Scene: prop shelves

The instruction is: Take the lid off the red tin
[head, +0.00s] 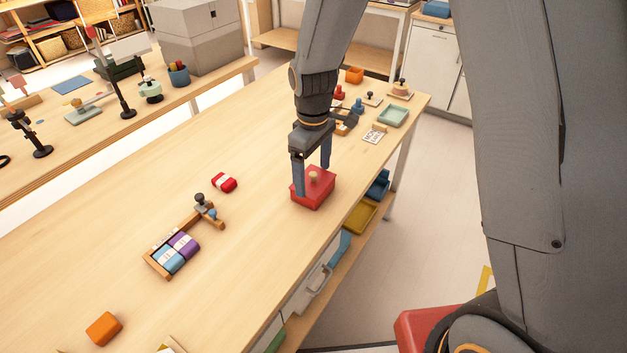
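The red tin (311,197) sits on the wooden table near its right edge, with its red lid on top. A small pale wooden knob (313,176) stands up from the middle of the lid. My gripper (313,178) points down over the tin with its two fingers spread apart. One finger is at the left of the knob and the other is behind it to the right. A gap shows between the fingers and the knob, and I cannot tell whether the fingertips touch the lid.
On the table (150,240) are a red block (224,183), a wooden rack (157,268) with blue and purple blocks, and an orange block (103,328). Small items and a green tray (392,116) stand beyond the tin. Bins (360,215) sit on the shelf below.

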